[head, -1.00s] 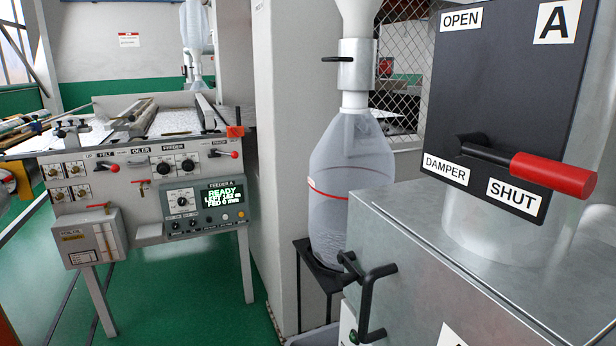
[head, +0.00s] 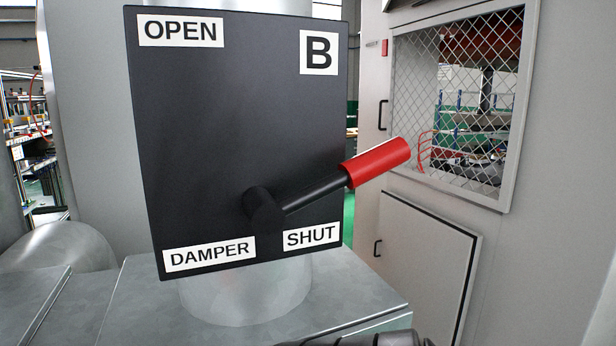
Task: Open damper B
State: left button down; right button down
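The damper B plate (head: 215,120) is a black panel at the centre of the head view. It carries an OPEN label (head: 180,31) at the top left, a B label at the top right, a DAMPER label at the bottom left and a SHUT label (head: 311,237) at the bottom right. Its lever (head: 318,193) pivots low on the plate and points right and slightly up, above the SHUT label. The lever ends in a red grip (head: 376,162) past the plate's right edge. Nothing touches the lever. Neither gripper can be made out.
The plate stands before a round metal duct (head: 246,295) on a grey metal housing (head: 140,305). At the right is a pale cabinet wall with a mesh window (head: 460,100) and a lower door (head: 425,260). A dark part, perhaps mine, shows at the bottom edge.

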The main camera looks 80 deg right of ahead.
aim_at(267, 216)
jog(key=z, duration=2.8)
